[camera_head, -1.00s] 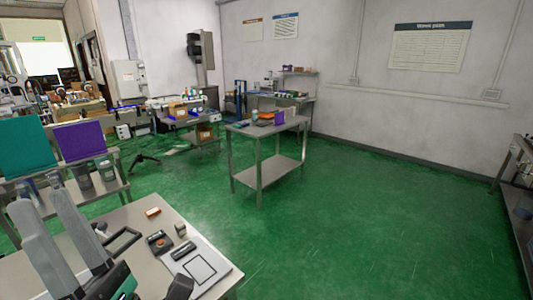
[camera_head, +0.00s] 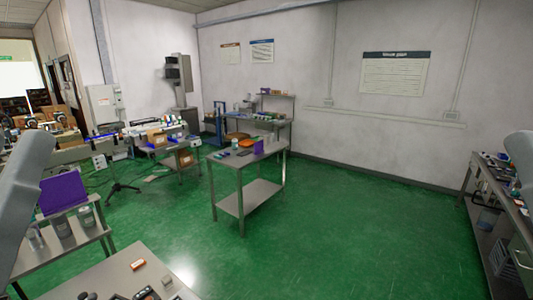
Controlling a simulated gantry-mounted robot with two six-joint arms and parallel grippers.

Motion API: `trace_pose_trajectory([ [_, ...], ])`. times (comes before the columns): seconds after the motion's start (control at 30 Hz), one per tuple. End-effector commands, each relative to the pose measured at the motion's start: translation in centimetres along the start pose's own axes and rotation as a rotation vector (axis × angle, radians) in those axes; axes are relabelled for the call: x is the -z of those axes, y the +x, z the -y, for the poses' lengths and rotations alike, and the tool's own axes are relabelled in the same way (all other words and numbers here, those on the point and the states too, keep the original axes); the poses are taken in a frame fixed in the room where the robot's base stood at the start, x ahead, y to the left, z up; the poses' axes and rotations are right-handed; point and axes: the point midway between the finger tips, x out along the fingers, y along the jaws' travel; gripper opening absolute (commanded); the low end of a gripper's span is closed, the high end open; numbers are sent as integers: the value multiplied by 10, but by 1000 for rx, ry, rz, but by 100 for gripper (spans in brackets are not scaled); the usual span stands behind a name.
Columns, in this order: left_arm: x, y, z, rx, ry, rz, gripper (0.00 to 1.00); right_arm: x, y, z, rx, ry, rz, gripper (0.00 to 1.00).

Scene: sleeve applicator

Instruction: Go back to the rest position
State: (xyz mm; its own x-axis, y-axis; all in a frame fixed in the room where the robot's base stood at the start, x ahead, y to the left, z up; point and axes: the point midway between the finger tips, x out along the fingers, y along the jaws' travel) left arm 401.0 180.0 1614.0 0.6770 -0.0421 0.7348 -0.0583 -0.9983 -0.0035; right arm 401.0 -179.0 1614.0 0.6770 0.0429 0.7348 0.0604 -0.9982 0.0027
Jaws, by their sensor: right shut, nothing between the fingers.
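A grey link of my left arm rises along the left edge. The rounded end of a grey link of my right arm shows at the right edge. Neither gripper's fingers can be made out; the arms run out of the picture. The near grey table (camera_head: 112,275) is cut off by the bottom edge. On it are a small orange-red block (camera_head: 138,264), a small grey cylinder (camera_head: 167,280) and a dark box (camera_head: 147,292).
A grey two-level table (camera_head: 250,195) with small items stands mid-floor. A purple panel (camera_head: 62,193) and canisters are on the left bench. A workbench (camera_head: 495,190) lines the right wall. Open green floor (camera_head: 350,230) lies between.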

Motion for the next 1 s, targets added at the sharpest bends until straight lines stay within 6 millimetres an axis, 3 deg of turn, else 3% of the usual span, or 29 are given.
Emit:
trace_pose_trajectory([
  [0.03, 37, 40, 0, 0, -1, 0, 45, 37, 40, 0, 0, 0, 0, 0],
  [0.1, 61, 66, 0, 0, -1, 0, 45, 61, 66, 0, 0, 0, 0, 0],
  [0.3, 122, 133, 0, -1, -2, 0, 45, 122, 133, 0, 0, 0, 0, 0],
  [0.4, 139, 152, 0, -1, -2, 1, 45, 140, 152, 0, 0, 0, 0, 0],
  [0.53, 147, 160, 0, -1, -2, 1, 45, 148, 160, -1, 0, 0, 0, 0],
  [1.0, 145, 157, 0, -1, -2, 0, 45, 145, 157, -1, 0, 0, 1, 0],
])
